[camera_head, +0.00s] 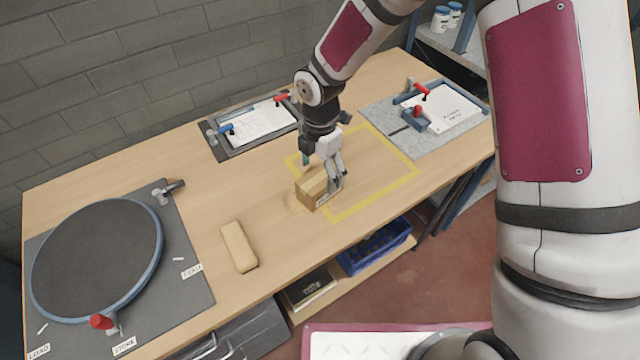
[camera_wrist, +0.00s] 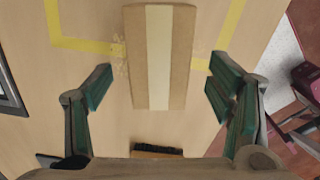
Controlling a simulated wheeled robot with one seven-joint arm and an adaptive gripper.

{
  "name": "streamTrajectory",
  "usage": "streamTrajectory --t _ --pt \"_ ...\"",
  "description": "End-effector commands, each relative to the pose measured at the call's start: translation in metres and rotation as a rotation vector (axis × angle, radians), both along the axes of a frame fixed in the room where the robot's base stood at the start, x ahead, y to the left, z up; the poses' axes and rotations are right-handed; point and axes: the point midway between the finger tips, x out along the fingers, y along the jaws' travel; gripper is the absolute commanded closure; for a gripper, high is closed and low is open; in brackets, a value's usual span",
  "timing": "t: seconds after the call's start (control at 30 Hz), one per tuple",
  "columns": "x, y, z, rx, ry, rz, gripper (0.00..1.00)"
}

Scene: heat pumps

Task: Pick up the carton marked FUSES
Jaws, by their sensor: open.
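A brown cardboard carton (camera_head: 309,192) stands on the wooden bench at the yellow tape outline's near-left corner. A pale label shows on its side, but I cannot read it. In the wrist view the carton (camera_wrist: 160,60) shows from above, with a pale tape strip along its top. My gripper (camera_head: 322,174) is over the carton, pointing down. Its green-padded fingers (camera_wrist: 162,78) are open, one to each side of the carton, with a gap on both sides. The head view partly hides the carton behind a finger.
A tan block (camera_head: 239,246) lies left of the carton. A round turntable (camera_head: 98,258) is at far left. Clamped paper boards (camera_head: 258,122) and (camera_head: 440,110) lie behind and right. A dark-bristled thing (camera_wrist: 157,151) lies near my gripper's base. A blue bin (camera_head: 375,248) is below.

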Motion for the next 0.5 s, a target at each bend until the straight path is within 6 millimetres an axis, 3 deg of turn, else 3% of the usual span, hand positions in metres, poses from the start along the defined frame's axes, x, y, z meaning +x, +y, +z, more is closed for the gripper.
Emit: streamTrajectory --t 0.27,0.5 --pt "-0.001 0.000 -0.020 -0.001 0.001 0.000 0.25" --pt "0.000 0.000 -0.053 -0.002 0.002 0.000 0.25"
